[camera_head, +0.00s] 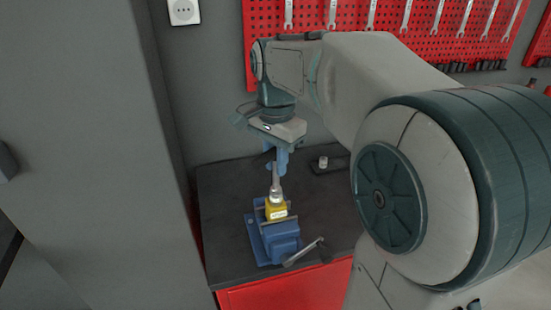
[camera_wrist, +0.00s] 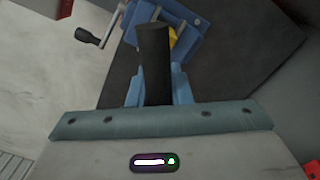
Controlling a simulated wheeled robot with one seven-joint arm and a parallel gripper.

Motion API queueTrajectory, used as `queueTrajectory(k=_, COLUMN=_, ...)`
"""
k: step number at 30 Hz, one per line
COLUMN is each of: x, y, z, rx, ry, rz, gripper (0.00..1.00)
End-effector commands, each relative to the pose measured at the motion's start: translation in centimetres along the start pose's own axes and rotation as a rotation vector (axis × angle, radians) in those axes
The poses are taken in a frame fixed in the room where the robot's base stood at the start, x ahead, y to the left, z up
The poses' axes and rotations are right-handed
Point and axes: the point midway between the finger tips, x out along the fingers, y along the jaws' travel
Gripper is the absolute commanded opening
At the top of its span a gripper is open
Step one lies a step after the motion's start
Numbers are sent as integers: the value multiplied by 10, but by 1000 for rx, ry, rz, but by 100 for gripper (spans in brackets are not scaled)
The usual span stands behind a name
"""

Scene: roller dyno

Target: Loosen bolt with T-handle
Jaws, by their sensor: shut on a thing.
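My gripper (camera_head: 277,164) points down above the workbench, its blue fingers shut on the T-handle. The T-handle (camera_head: 275,184) shows as a grey shaft below the fingers, roughly upright, its lower end at the top of a yellow block (camera_head: 277,211). In the wrist view the T-handle's dark bar (camera_wrist: 153,58) lies between the blue fingers. The yellow block sits between the jaws of a blue vise (camera_head: 281,242); a small part of it shows behind the dark bar in the wrist view (camera_wrist: 174,38). The bolt is hidden, so I cannot tell how the tool sits on it.
The vise's crank handle (camera_head: 303,253) sticks out at the front right. A dark tray with a small light cylinder (camera_head: 323,162) is at the back of the dark bench top (camera_head: 222,192). A grey wall stands to the left; a red pegboard (camera_head: 345,18) with wrenches hangs behind.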

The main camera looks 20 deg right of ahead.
Motion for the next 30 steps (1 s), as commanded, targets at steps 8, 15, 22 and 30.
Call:
queueTrajectory(k=8, x=0, y=0, z=0, rx=-157, ry=0, rz=1, gripper=0)
queueTrajectory(k=15, x=0, y=0, z=0, rx=-163, ry=0, rz=1, gripper=0)
queueTrajectory(k=22, x=-1, y=1, z=0, rx=-338, ry=0, rz=3, gripper=0)
queueTrajectory(k=30, x=0, y=1, z=0, rx=-401, ry=1, rz=3, gripper=0)
